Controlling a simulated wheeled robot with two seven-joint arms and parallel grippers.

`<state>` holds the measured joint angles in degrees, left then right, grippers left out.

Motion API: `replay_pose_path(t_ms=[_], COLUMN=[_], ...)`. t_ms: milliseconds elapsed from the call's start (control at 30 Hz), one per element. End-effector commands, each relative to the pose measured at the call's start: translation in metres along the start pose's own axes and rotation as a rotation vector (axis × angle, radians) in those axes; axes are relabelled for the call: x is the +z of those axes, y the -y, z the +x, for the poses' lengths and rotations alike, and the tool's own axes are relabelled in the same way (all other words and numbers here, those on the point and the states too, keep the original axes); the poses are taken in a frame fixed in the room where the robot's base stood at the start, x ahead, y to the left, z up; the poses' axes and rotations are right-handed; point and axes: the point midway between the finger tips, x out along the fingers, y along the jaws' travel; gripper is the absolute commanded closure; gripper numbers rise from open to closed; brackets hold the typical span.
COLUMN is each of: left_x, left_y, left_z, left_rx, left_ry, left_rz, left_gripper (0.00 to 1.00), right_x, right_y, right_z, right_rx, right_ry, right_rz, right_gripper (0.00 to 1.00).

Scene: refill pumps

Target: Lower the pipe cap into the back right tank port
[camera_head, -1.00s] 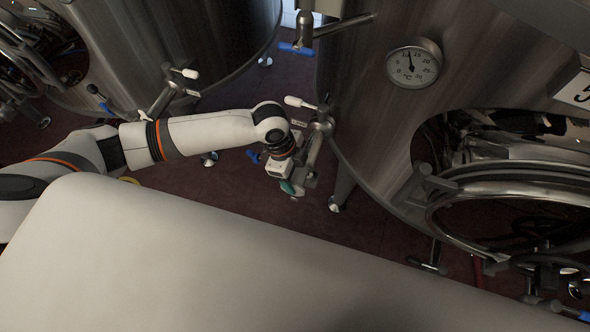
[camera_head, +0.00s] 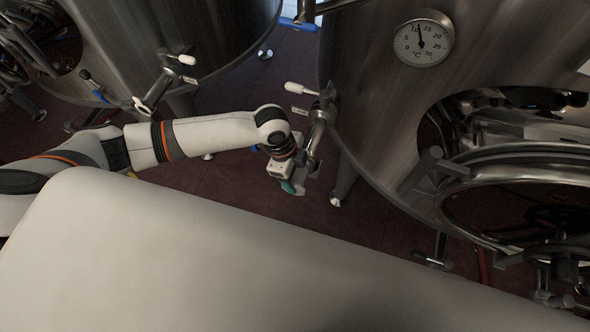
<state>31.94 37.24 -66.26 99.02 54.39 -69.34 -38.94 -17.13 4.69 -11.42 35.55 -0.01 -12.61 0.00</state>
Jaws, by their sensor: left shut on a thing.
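My left gripper (camera_head: 293,184) hangs at the end of my left arm, just below and beside the valve fitting on the right tank (camera_head: 365,80). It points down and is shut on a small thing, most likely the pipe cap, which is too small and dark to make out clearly. The valve fitting (camera_head: 319,122), with a white-tipped handle, stands out from the tank's left side, close to the gripper. I cannot tell whether they touch. The port opening itself cannot be made out. My right gripper is not in view.
The right tank carries a round temperature gauge (camera_head: 423,41) and an open round hatch (camera_head: 530,200). A second tank (camera_head: 180,40) with its own valve (camera_head: 165,82) stands at the left. Dark red floor (camera_head: 225,185) lies clear between them.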

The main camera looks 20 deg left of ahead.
Motion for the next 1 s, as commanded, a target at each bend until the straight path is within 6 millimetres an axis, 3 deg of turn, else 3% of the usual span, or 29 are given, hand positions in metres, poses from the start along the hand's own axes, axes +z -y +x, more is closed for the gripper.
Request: replay_pose_path(t_ms=[633, 667, 800, 1000], left_x=[-0.0034, -0.0035, -0.0036, -0.0038], left_y=[-0.0021, -0.0022, -0.0027, -0.0048], left_z=[0.0056, 0.0056, 0.0055, 0.0045], left_rx=[0.005, 0.005, 0.007, 0.012], left_ry=[-0.003, -0.003, -0.003, -0.003], left_rz=[-0.003, -0.003, -0.003, -0.004], left_gripper=[0.58, 0.26, 0.04, 0.04], right_x=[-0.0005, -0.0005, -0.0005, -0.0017], right_y=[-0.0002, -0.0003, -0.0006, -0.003], right_z=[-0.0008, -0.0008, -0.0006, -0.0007], right_rx=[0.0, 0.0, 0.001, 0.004], right_ry=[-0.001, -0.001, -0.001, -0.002], right_rz=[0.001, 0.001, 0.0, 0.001], right_gripper=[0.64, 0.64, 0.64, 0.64])
